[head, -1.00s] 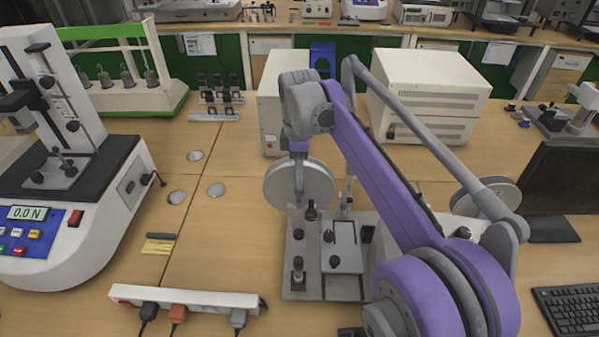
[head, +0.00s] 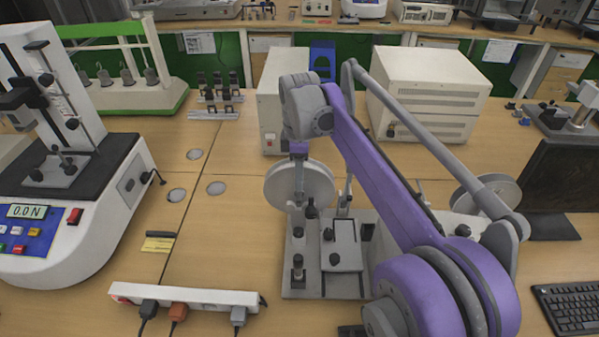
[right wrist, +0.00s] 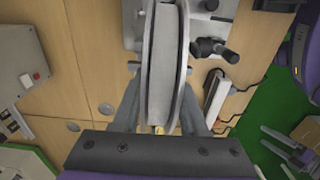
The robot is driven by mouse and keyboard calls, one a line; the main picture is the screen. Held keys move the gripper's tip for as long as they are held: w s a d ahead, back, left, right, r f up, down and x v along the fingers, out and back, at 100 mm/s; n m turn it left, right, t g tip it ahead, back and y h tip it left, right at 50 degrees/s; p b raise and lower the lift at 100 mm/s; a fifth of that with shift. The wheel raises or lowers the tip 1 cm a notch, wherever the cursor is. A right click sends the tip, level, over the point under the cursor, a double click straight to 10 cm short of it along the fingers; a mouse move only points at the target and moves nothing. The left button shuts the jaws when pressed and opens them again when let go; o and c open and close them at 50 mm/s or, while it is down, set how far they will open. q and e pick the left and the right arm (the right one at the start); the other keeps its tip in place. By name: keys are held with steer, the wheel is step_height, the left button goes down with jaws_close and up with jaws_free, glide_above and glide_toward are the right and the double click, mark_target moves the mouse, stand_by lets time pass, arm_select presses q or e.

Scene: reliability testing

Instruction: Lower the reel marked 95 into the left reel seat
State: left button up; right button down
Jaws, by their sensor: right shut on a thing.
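A pale grey reel (head: 318,186) stands upright, its flat face toward the head camera, at the rear left of the grey test fixture (head: 340,287). My right gripper (head: 299,182) is shut on this reel. In the right wrist view the reel (right wrist: 165,70) shows edge-on between the two fingers of my gripper (right wrist: 160,118). No number is readable on it. The left reel seat is not clearly visible, and I cannot tell whether the reel touches it. A second reel (head: 503,191) stands at the fixture's right, partly behind my arm. My left gripper is out of view.
A force tester (head: 95,225) stands at the left. A white power strip (head: 205,297) lies in front. Beige boxes (head: 430,90) stand behind the fixture. A monitor (head: 562,185) and keyboard (head: 570,308) are at the right. The table between tester and fixture is mostly clear.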

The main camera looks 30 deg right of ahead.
steer(key=shift+f, duration=0.55)
steer(key=shift+f+b, duration=0.5)
steer(key=shift+f, duration=0.2)
steer(key=shift+f, duration=0.3)
stand_by(0.4)
jaws_free()
stand_by(0.3)
steer(key=shift+r, duration=0.1)
stand_by(0.3)
